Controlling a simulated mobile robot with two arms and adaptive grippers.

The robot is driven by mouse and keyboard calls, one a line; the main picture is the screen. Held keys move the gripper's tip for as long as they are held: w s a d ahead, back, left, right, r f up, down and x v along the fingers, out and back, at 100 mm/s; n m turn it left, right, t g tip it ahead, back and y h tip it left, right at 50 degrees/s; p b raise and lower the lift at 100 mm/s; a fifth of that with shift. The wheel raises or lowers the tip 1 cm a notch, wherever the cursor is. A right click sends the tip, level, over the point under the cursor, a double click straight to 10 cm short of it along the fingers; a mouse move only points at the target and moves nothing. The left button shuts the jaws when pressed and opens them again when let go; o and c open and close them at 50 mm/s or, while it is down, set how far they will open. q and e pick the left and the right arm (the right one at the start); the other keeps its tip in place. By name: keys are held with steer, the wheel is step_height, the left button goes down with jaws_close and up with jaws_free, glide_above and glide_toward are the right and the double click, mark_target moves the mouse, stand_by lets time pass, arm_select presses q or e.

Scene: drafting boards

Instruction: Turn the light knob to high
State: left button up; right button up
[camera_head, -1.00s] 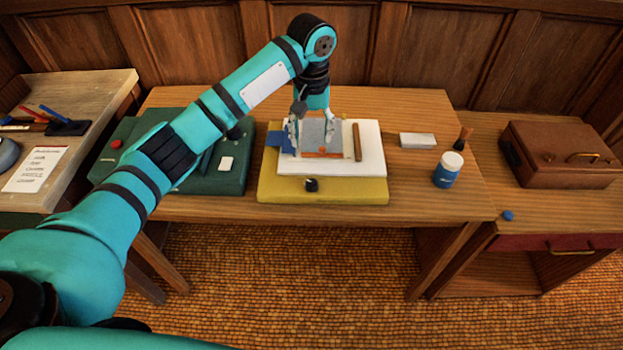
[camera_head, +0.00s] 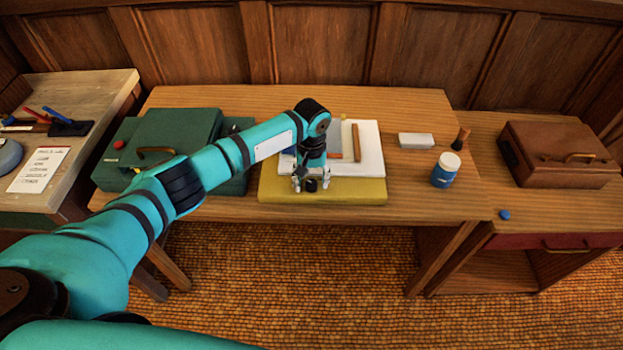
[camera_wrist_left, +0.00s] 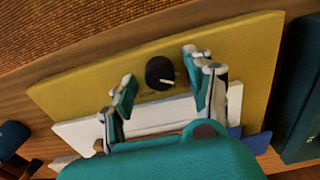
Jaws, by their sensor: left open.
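The light knob (camera_head: 311,185) is a small black round knob on the front strip of the yellow board (camera_head: 365,191). In the left wrist view the knob (camera_wrist_left: 160,73) shows a white pointer line on its face. My left gripper (camera_head: 311,183) is open above the yellow board, with its fingertips on either side of the knob in the head view. In the left wrist view the left gripper (camera_wrist_left: 158,88) has its two fingers apart, with the knob between and slightly beyond them. Whether the fingers touch the knob cannot be told. My right gripper is not in view.
White paper (camera_head: 372,150) with a brown stick (camera_head: 356,142) lies on the yellow board. A green case (camera_head: 170,140) stands close on the left. A white block (camera_head: 416,141) and a blue jar (camera_head: 446,170) stand on the right. A brown box (camera_head: 560,155) is farther right.

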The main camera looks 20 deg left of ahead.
arm_select(q)
jaws_close()
stand_by(0.4)
